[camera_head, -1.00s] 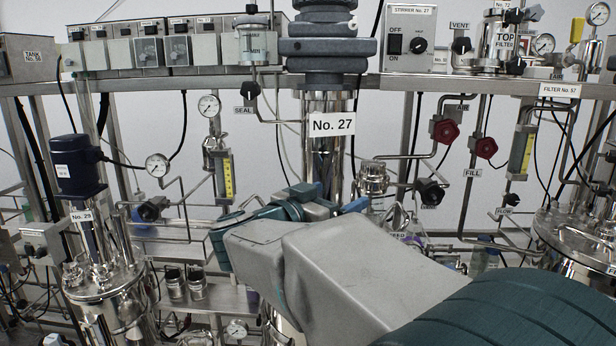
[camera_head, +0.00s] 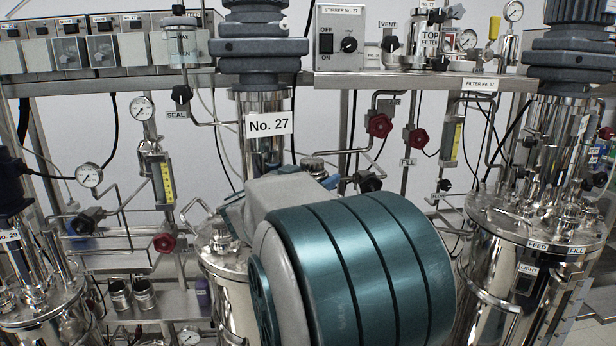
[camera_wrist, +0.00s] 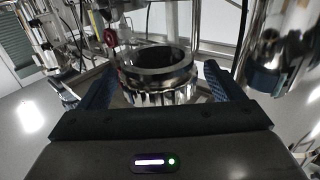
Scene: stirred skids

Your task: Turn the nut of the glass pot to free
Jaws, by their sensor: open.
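In the wrist view, a round ribbed metal nut (camera_wrist: 160,96) with a smooth ring and a dark opening above it lies between the fingers of my gripper (camera_wrist: 158,74). The two blue fingers are apart, one on each side of it. I cannot tell whether either finger touches the metal. In the head view, a small metal-capped fitting (camera_head: 313,164) shows just behind my arm, with a blue patch beside it. Most of my gripper and what is below the fitting are hidden by my arm there.
The No. 27 column (camera_head: 264,110) stands behind my arm. A steel vessel (camera_head: 500,270) is at the right, another (camera_head: 45,310) at the left. Pipes with red valve knobs (camera_head: 379,125) run behind. In the wrist view, a shiny cylinder (camera_wrist: 270,45) is close at the right.

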